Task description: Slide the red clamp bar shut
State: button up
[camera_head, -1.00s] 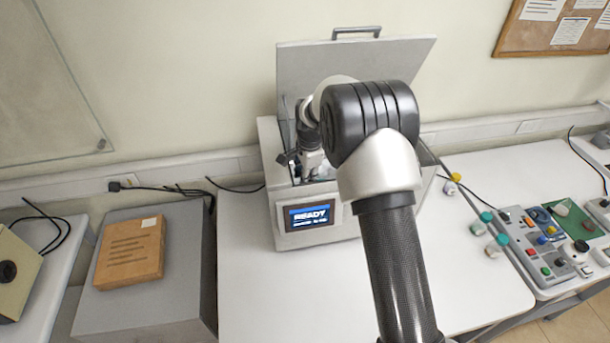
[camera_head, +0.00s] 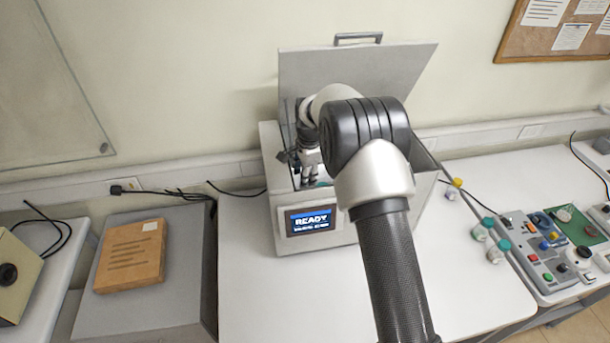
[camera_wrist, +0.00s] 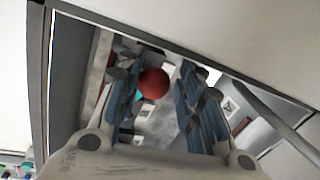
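The tester (camera_head: 268,160) is a light grey box with its lid (camera_head: 350,75) raised. In the wrist view, a round red knob (camera_wrist: 153,82) shows inside the box, between my gripper's fingers and nearer the left one. It appears to belong to the red clamp bar; the bar itself is mostly hidden by the fingers. My gripper (camera_head: 309,178) points down into the open box. In the wrist view, the fingers of my gripper (camera_wrist: 163,92) are apart, with a gap on the knob's right side. Whether the left finger touches the knob is unclear.
A blue screen (camera_head: 312,221) reading READY is on the box front. Several capped vials, including a teal-capped one (camera_head: 497,250), stand on the table to the right near a button panel (camera_head: 540,255). A cardboard box (camera_head: 130,257) lies left. The white table front (camera_head: 270,300) is clear.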

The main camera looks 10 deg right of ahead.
jog(key=shift+o, duration=1.2)
jog(key=shift+s, duration=0.1)
notch_tip(320, 180, up, 12)
jog(key=s, duration=0.2)
jog(key=shift+s+d, duration=0.15)
jog(key=shift+d, duration=0.1)
jog(key=shift+f, duration=0.15)
